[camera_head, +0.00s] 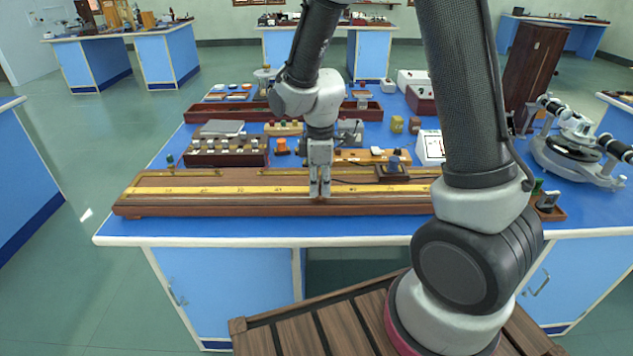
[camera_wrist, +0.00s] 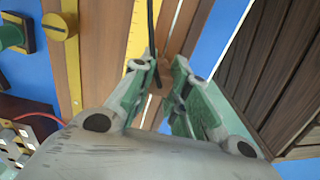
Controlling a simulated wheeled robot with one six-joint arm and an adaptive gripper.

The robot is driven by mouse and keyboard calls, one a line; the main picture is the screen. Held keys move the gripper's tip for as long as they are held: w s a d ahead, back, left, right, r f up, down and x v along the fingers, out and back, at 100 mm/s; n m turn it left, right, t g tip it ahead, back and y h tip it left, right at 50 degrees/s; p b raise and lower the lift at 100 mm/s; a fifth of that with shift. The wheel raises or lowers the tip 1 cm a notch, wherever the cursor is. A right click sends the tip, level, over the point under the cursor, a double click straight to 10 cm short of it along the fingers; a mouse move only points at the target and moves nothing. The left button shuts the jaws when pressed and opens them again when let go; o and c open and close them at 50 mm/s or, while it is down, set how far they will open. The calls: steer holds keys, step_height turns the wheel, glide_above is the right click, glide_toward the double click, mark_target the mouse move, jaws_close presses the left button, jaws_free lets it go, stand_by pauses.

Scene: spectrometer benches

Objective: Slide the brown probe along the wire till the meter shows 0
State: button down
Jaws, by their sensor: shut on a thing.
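The long wooden wire board (camera_head: 150,208) lies along the front of the blue bench, with a yellow scale (camera_head: 230,190) along it. The probe is mostly hidden by the fingers; a black lead (camera_wrist: 151,28) runs from there in the wrist view. The white meter (camera_head: 431,147) stands behind the board at the right, partly behind my arm; its reading is too small to tell.
A dark resistance box (camera_head: 228,158) with several knobs stands behind the board's left half. A spectrometer (camera_head: 575,150) stands at the right. The board's left stretch is clear.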

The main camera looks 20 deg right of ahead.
steer(key=shift+s+d, duration=0.3)
steer(key=shift+d, duration=0.65)
steer(key=shift+s+d, duration=0.3)
steer(key=shift+d, duration=0.65)
steer(key=shift+s+d+f, duration=0.1)
steer(key=shift+s+f, duration=0.1)
steer(key=shift+s, duration=0.05)
stand_by(2.7)
steer(key=c, duration=1.3)
jaws_free()
steer(key=shift+w, duration=0.1)
steer(key=shift+w+r, duration=0.1)
steer(key=shift+r, duration=0.1)
step_height(320, 180, up, 12)
steer(key=shift+f, duration=0.15)
